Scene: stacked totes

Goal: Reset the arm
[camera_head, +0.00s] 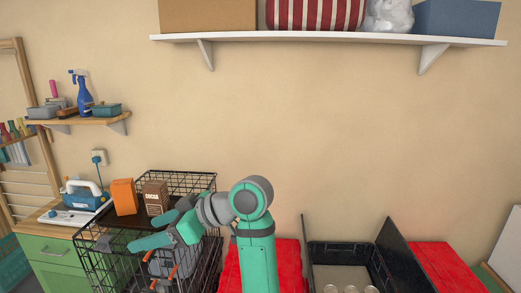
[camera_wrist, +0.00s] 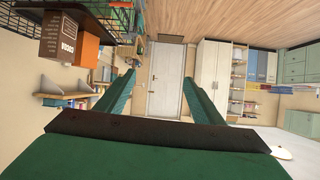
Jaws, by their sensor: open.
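My teal gripper (camera_head: 143,233) is at the end of my bent arm in the head view, pointing left, in front of or over the black wire basket (camera_head: 190,181); the exact depth is hard to tell. In the wrist view my gripper (camera_wrist: 158,80) shows its two fingers wide apart with nothing between them. A brown cocoa box (camera_head: 155,197) and an orange box (camera_head: 124,196) stand upright at the basket, just beyond the gripper. They also show at the upper left of the wrist view as the cocoa box (camera_wrist: 62,36) and orange box (camera_wrist: 86,50).
Red lids (camera_head: 229,270) lie beside my arm. An open black tote (camera_head: 312,248) with several round tins stands to the right. A small shelf (camera_head: 75,121) holds a spray bottle; a long white shelf (camera_head: 330,39) is above. The wall between is clear.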

